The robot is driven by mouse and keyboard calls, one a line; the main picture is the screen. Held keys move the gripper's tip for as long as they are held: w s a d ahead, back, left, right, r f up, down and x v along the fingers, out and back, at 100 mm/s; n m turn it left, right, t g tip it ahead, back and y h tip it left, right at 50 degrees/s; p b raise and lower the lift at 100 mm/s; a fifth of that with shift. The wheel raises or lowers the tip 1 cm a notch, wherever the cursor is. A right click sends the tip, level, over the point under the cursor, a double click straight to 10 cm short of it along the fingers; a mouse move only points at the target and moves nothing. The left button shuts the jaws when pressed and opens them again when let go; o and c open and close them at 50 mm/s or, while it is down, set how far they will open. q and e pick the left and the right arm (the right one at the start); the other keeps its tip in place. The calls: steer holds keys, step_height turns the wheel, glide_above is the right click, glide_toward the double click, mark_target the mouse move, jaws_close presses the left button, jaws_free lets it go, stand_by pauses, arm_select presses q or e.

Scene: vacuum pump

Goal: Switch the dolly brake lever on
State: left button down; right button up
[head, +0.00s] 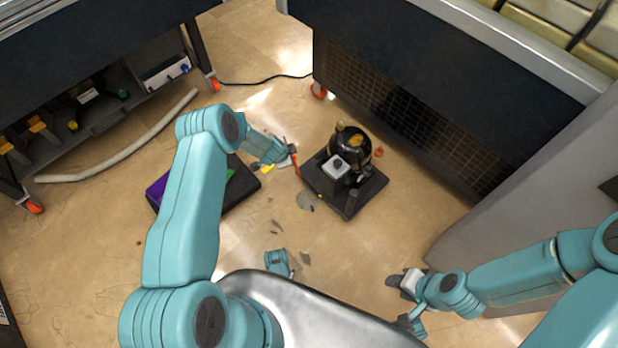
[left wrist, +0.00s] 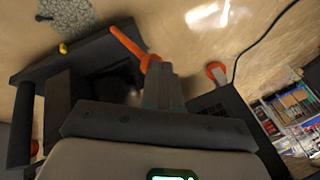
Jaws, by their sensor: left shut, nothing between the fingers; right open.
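The black dolly (head: 352,205) stands on the floor and carries a dark vacuum pump (head: 357,142). The orange brake lever (head: 296,164) is at the dolly's left edge. In the left wrist view the lever (left wrist: 128,42) slants down to the fingertips, its end touching or very close to them. My left gripper (head: 290,153) is shut and empty beside the lever; its fingers (left wrist: 160,80) also show in the left wrist view. The dolly's edge (left wrist: 75,55) lies left of the fingers there. My right gripper (head: 399,283) is open and empty, low over the floor, away from the dolly.
A dark case (head: 252,184) with purple and green parts lies left of the dolly, partly behind my left arm. Large dark benches (head: 440,90) stand behind. A pale hose (head: 130,155) and a black cable (head: 265,81) lie on the floor. Floor in front of the dolly is mostly clear.

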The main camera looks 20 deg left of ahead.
arm_select(q)
steer(key=shift+s+d+r+p, duration=0.15)
steer(key=shift+d+r+p, duration=0.1)
steer(key=shift+r+p, duration=0.55)
arm_select(e)
steer(key=shift+d+r, duration=0.25)
steer(key=shift+r, duration=0.45)
